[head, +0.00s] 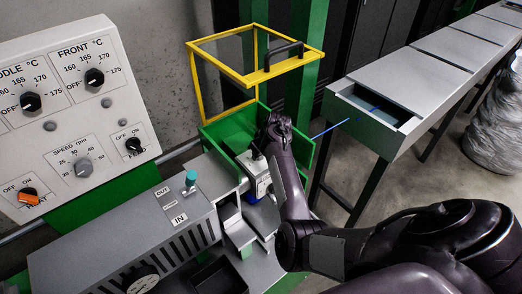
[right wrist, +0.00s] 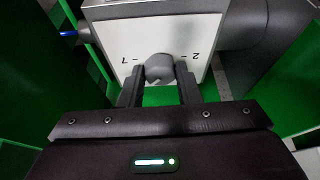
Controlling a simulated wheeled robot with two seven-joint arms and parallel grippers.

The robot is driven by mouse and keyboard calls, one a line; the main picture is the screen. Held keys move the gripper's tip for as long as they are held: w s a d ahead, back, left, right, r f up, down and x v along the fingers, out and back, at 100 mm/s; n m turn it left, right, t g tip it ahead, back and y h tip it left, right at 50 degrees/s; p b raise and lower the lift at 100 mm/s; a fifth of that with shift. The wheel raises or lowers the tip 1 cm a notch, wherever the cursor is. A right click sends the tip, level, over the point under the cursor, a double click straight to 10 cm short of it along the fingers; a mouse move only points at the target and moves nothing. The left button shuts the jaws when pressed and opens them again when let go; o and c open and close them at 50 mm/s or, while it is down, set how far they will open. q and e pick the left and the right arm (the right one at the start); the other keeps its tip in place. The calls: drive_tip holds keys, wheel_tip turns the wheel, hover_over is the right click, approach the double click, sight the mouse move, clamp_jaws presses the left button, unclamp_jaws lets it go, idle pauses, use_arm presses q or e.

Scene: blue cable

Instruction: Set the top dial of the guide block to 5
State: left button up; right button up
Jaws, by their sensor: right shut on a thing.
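The guide block (right wrist: 208,30) has a white face with a grey round dial (right wrist: 160,68). Two printed numbers show beside the dial, upside down in the right wrist view: what reads as a 7 at left and a 2 at right. The dial's pointer cannot be made out. My right gripper (right wrist: 160,76) has its two fingers closed on the sides of the dial. In the head view the guide block (head: 262,186) is partly hidden by my right arm. My left gripper is not in view.
The blue cable (head: 331,130) runs from near the block toward a grey trough (head: 375,105). A yellow guard frame (head: 196,76) stands behind the block. A control panel (head: 60,140) with several knobs is at left, above the grey machine housing (head: 90,255).

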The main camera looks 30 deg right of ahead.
idle(0.3)
drive_tip(key=o, duration=1)
drive_tip(key=shift+c, duration=0.2)
drive_tip(key=b+v, duration=0.2)
drive_tip(key=v, duration=0.5)
drive_tip(key=shift+s+r, duration=0.25)
drive_tip(key=shift+r, duration=0.1)
drive_tip(key=shift+f, duration=0.1)
